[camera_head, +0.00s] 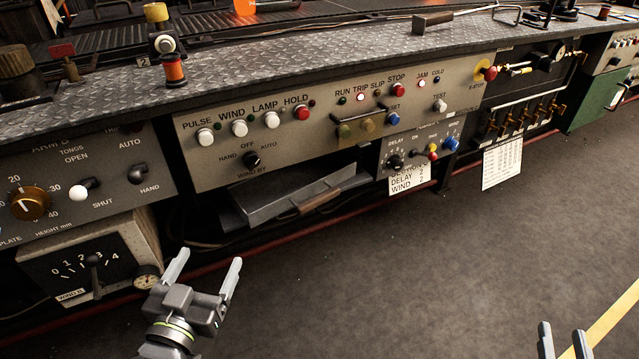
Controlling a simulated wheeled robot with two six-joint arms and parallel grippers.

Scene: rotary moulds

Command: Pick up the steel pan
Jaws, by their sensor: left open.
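The steel pan (272,200) is a shallow grey metal tray under the middle control panel. A brown handle (320,201) runs along its front edge. The back of the pan is in shadow beneath the panel. My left gripper (207,264) is open and empty, in front of the console, below and to the left of the pan and apart from it. My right gripper (562,336) shows only its fingertips at the bottom right edge. They stand apart with nothing between them, far from the pan.
The console's middle panel (325,95) with buttons and switches overhangs the pan. A dial box (90,262) stands left of the pan. A white paper tag (410,180) hangs to its right. The dark floor (440,270) in front is clear, with a yellow line (615,315) at right.

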